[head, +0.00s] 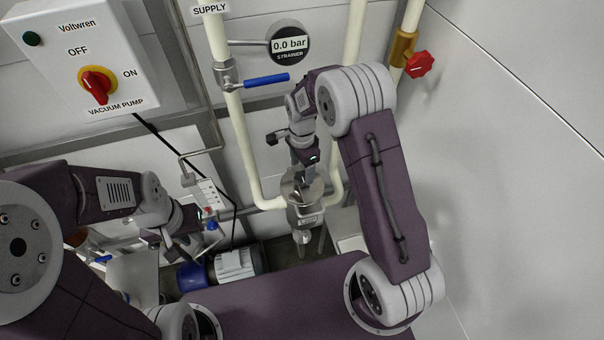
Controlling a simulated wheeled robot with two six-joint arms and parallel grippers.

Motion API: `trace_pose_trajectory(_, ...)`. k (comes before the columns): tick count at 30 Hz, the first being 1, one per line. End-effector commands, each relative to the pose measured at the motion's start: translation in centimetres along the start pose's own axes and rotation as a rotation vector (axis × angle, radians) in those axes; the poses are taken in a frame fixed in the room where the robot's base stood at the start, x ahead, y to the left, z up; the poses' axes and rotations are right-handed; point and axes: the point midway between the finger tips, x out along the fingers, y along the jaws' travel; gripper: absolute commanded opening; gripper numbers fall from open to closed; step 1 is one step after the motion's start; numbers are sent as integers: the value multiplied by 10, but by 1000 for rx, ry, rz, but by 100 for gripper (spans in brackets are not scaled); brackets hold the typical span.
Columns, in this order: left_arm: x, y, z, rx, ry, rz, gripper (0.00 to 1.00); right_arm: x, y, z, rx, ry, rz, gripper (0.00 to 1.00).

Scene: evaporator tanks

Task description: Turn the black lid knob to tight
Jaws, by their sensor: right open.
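The steel strainer housing (305,219) stands on the cream pipework in the middle of the head view, with a small tag on its front. My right gripper (303,178) points down at the top of this housing and is open. The black lid knob cannot be made out; the gripper covers the middle of the lid. Whether the fingers touch the knob cannot be seen. My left gripper (178,242) is low on the left, apart from the strainer, and its finger opening is unclear.
A strainer gauge (289,43) reads 0.0 bar. A blue-handled valve (266,80) sits on the supply pipe, and a red valve knob (419,64) is at upper right. The vacuum pump box (82,50) is upper left. A motor (236,263) lies below. The right wall is bare.

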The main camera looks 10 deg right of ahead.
Motion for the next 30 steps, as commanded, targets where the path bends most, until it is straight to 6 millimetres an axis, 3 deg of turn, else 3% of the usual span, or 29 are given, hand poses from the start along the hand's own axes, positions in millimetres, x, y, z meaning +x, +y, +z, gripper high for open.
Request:
trace_pose_trajectory(3,4,0,0,0,0,0,19,-26,-1,1,-1,1,-5,67)
trace_pose_trajectory(9,5,0,1,0,0,0,19,-52,0,1,0,0,-1,67)
trace_pose_trajectory(26,6,0,1,0,0,0,19,-54,0,-1,4,1,-2,67)
trace_pose_trajectory(30,14,0,1,0,0,0,19,-79,1,-11,30,10,-63,67)
